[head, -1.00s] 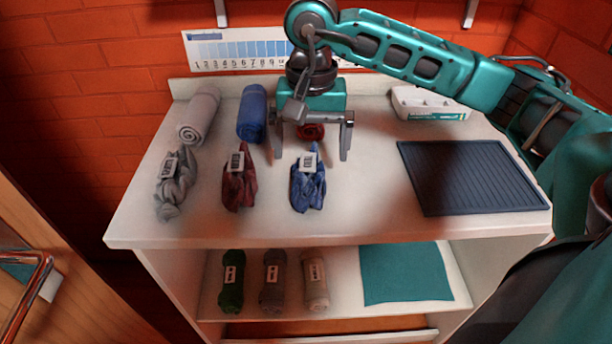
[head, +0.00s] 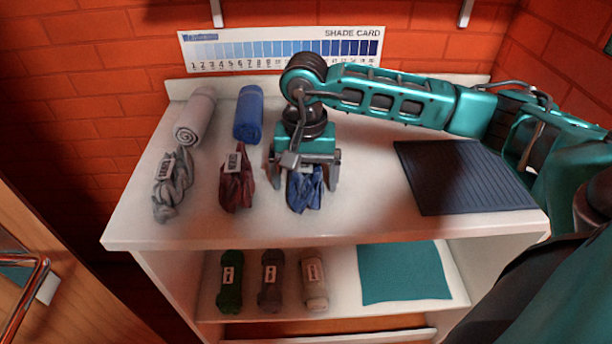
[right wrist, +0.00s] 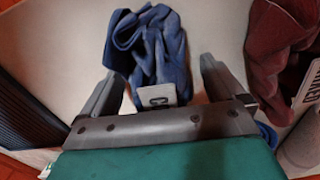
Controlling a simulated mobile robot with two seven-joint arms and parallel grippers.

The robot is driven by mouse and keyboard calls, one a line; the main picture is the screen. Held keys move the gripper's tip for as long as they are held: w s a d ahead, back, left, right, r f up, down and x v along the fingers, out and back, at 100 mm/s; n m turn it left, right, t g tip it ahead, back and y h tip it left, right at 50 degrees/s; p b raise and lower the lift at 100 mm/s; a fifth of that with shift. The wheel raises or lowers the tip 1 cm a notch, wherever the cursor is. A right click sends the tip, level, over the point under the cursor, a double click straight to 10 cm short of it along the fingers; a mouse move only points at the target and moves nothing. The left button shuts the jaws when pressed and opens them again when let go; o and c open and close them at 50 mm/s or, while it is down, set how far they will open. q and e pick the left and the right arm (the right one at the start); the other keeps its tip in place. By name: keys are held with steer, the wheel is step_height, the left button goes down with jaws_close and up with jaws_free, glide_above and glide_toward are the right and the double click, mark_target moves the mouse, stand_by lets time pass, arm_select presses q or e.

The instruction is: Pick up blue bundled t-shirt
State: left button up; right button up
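The blue bundled t-shirt (head: 306,193) lies on the white tabletop, a crumpled bundle with a pale label. My right gripper (head: 304,182) is over it, pointing down, with one finger on each side of the bundle's upper part. In the right wrist view the blue bundle (right wrist: 150,45) lies ahead of and between the spread fingers of the open gripper (right wrist: 160,80), its label (right wrist: 158,96) nearest the palm. I see no firm contact between fingers and cloth. My left gripper is not in view.
A dark ribbed mat (head: 465,178) is right. The lower shelf holds several rolls and a teal cloth (head: 403,273).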

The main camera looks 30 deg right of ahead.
steer(key=c, duration=1)
steer(key=shift+r, duration=0.1)
